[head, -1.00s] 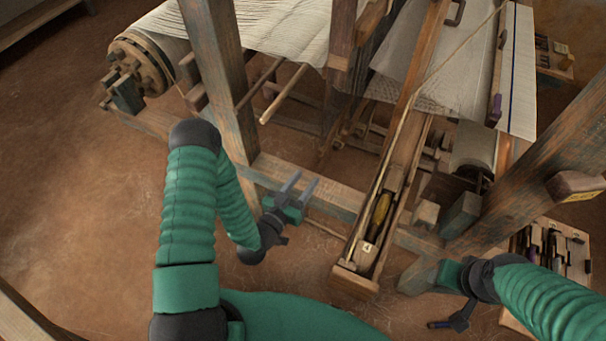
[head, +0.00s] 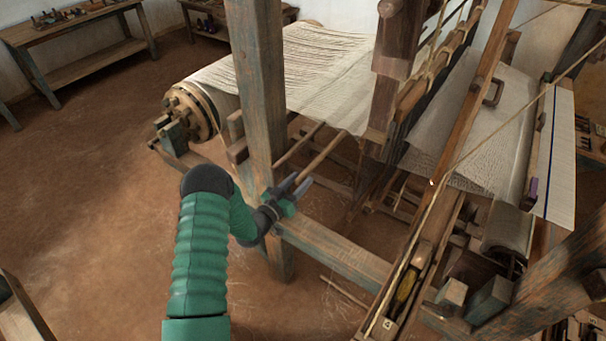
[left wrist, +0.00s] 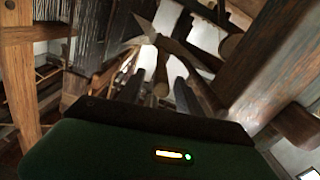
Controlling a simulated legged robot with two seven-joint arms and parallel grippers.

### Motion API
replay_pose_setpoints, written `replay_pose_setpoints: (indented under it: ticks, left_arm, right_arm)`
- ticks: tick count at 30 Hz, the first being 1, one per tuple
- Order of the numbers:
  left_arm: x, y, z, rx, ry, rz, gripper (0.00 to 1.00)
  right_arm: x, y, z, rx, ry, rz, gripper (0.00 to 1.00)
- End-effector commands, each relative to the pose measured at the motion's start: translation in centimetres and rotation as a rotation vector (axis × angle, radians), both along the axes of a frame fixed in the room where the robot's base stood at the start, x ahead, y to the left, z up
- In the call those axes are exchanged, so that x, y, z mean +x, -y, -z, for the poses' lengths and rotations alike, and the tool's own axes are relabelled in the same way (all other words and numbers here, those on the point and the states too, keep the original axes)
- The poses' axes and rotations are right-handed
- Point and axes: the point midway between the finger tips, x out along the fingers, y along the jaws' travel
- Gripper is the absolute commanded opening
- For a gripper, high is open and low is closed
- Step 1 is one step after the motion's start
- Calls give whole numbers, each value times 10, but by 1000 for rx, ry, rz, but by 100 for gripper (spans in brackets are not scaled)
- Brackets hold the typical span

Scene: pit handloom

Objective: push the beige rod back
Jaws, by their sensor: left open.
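The beige rod (head: 325,153) sticks out of the loom frame toward me, beside a darker brown rod (head: 300,144) on its left. My left gripper (head: 300,183) is open, with its two fingers pointing at the near end of the beige rod. In the left wrist view the fingers (left wrist: 158,92) stand apart, and a rod end (left wrist: 161,78) shows between and beyond them. I cannot tell whether they touch it. My right gripper is out of view.
A thick wooden post (head: 257,90) stands just left of my left gripper. A low beam (head: 335,250) runs below it to the right. The cloth roller (head: 190,112) is at the left. Open floor (head: 110,190) lies left of the loom.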

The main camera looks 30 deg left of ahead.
Motion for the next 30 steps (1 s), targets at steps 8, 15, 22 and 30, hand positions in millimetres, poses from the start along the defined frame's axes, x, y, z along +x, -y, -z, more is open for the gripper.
replay_pose_setpoints:
  ticks: [8,15,22,30]
  left_arm:
    - [22,1,1,-1,-1,-1,41]
    - [22,2,0,0,0,-1,32]
    - [22,1,1,0,0,-1,2]
    - [22,0,1,0,0,-1,0]
  right_arm:
    - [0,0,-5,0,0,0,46]
    - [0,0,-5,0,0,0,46]
    - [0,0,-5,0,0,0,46]
    - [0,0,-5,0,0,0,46]
